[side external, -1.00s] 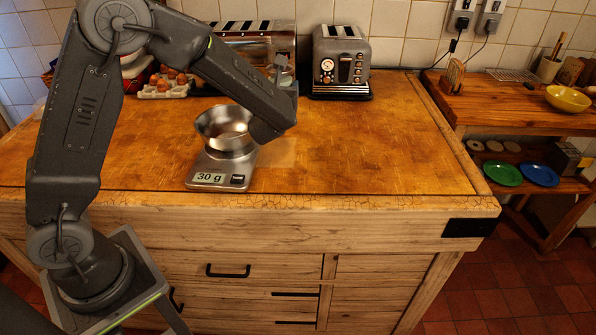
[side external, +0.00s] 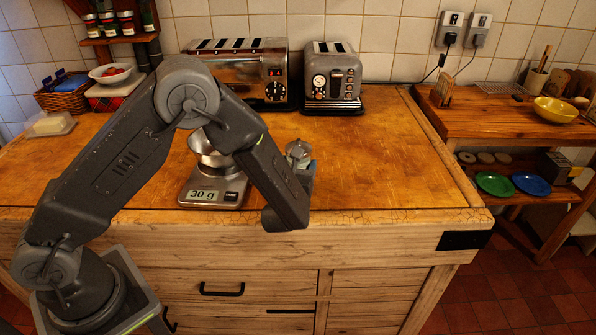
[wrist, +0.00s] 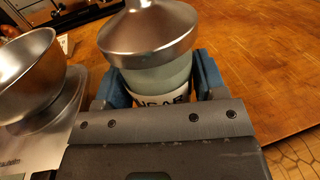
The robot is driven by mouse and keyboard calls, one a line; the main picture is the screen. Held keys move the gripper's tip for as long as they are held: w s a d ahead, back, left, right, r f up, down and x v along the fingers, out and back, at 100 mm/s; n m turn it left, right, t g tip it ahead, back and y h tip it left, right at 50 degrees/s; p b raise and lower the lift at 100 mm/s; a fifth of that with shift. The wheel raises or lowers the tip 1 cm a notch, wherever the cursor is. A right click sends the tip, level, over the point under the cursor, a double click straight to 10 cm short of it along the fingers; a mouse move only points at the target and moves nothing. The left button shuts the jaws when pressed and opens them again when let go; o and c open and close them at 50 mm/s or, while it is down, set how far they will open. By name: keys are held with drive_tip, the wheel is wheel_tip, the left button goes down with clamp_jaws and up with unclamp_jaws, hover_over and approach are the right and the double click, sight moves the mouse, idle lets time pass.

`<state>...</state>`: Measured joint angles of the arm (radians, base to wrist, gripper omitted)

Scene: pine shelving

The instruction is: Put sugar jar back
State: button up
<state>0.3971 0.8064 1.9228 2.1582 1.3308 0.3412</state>
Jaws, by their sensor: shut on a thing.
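The sugar jar (wrist: 152,48) has a pale body, a shiny metal funnel-shaped lid and a partly covered dark-lettered label. My gripper (wrist: 158,82) is shut on it, with a blue finger on each side of the body. In the side view the jar's metal top (side external: 298,149) shows right of the scale, beyond my wrist. It looks roughly upright. Its lower part is hidden there, so I cannot tell its height above the counter.
A kitchen scale (side external: 212,191) reading 30 g carries a metal bowl (side external: 207,150), close on the left. Two toasters (side external: 334,75) stand behind. A wall shelf (side external: 112,39) at upper left holds several small jars. The counter's right side (side external: 380,150) is clear.

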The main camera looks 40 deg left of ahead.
drive_tip(key=shift+f, duration=0.65)
drive_tip(key=shift+f, duration=0.15)
drive_tip(key=o, duration=1.1)
drive_tip(key=shift+o, duration=0.2)
